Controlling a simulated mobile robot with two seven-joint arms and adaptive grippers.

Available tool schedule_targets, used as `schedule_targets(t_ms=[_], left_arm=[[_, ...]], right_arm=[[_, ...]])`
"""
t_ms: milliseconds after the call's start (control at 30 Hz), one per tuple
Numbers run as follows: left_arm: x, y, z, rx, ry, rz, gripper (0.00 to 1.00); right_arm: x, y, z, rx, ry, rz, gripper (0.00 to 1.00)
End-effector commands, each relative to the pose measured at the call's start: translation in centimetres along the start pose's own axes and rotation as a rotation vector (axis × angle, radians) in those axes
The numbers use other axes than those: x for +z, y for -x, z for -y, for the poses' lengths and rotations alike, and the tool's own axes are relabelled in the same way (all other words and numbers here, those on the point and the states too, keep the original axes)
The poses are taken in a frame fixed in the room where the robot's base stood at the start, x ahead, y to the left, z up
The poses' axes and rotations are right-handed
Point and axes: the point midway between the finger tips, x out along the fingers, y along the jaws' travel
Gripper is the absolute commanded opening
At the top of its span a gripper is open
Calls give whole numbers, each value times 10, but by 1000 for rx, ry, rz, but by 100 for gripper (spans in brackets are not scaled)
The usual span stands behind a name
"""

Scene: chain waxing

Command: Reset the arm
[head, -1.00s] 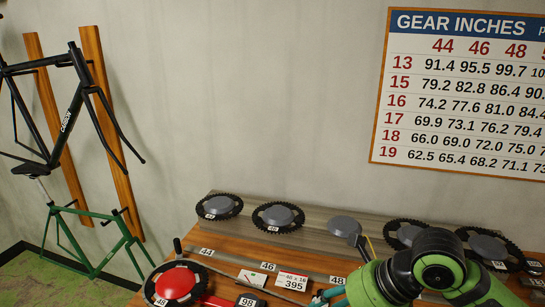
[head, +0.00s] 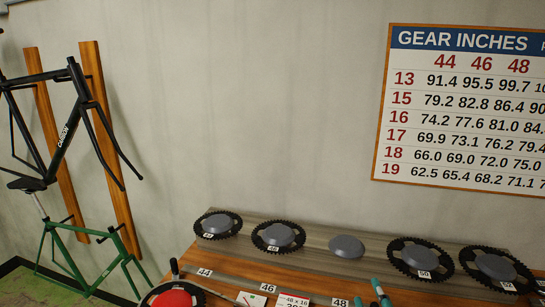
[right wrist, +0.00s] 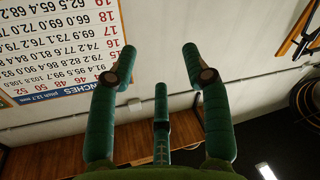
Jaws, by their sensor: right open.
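My right gripper (head: 380,292) shows in the head view only as teal fingers at the bottom edge, right of the 48 label. In the right wrist view the right gripper (right wrist: 158,66) has its teal fingers spread wide, with nothing between them. The wall and the upside-down chart lie beyond them. The rest of my right arm is out of the head view. My left gripper is in neither view.
Toothed chainrings (head: 278,236) sit on a sloped wooden rack; one grey hub (head: 346,246) there is bare. Below are number labels, a 48 x 16 card (head: 292,301) and a red dome (head: 172,299) inside a chainring. A gear chart (head: 460,110) and bike frames are on the wall.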

Motion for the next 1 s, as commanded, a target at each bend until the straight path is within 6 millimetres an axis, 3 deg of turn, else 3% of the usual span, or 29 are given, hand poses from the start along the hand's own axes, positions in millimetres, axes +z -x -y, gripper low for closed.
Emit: schedule_targets(t_ms=[33,100,233,400,633,800,1000], left_arm=[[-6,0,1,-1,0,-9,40],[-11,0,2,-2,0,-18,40],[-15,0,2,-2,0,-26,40],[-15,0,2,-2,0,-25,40],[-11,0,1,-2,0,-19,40],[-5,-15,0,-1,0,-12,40],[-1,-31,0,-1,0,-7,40]], right_arm=[[36,12,11,-35,-58,145,49],[81,33,28,-90,-127,342,49],[140,83,61,-199,-220,638,49],[181,147,94,-328,-295,916,49],[203,230,127,-498,-363,1208,49],[258,216,163,-499,-353,1217,49],[327,217,209,-512,-345,1244,49]])
